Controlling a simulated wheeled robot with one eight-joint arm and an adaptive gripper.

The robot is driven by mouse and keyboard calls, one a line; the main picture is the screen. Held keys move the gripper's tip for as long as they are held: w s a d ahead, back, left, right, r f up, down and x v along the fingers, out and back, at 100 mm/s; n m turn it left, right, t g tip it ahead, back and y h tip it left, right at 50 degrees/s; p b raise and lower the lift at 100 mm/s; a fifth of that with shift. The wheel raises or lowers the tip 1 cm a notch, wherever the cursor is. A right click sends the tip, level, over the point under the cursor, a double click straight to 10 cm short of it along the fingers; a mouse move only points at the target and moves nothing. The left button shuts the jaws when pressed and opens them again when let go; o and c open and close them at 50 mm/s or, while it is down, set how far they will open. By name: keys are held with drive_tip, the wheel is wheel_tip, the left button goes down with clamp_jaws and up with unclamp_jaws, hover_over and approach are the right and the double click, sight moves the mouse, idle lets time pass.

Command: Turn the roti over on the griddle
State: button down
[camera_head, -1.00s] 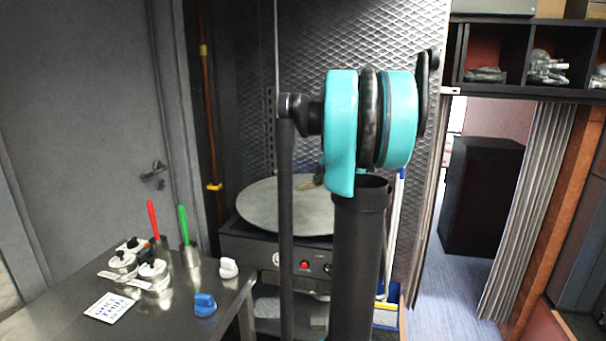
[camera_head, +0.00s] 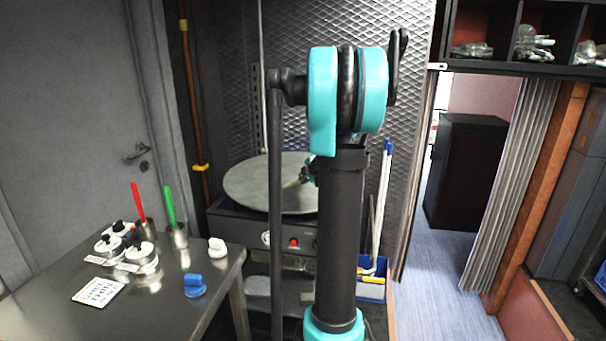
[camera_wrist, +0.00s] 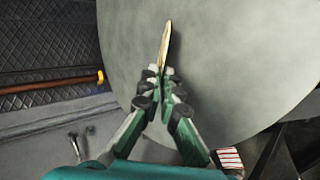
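The griddle (camera_head: 248,190) is a round grey plate on a dark unit, and its grey surface (camera_wrist: 225,60) fills much of the wrist view. The roti (camera_wrist: 165,45) shows there as a thin tan sliver, seen nearly edge-on. My gripper (camera_wrist: 164,75) is closed on its near edge, with a finger on each side. In the head view the roti (camera_head: 293,183) is a small tan strip over the griddle, tilted. My gripper (camera_head: 307,172) is mostly hidden there behind my arm. I cannot tell whether the roti touches the griddle.
A steel table (camera_head: 150,310) stands at left with lidded pots (camera_head: 140,258), red and green handled tools and a blue knob-like item (camera_head: 194,286). A blue bin (camera_head: 372,280) stands right of the griddle unit. Open floor (camera_head: 435,275) lies farther right.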

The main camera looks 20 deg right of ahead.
drive_tip(key=shift+f, duration=0.2)
drive_tip(key=c, duration=1.6)
unclamp_jaws()
drive_tip(key=shift+c, duration=0.2)
drive_tip(key=shift+r, duration=0.1)
drive_tip(key=v, duration=0.7)
drive_tip(key=shift+s, duration=0.25)
drive_tip(key=shift+r, duration=0.1)
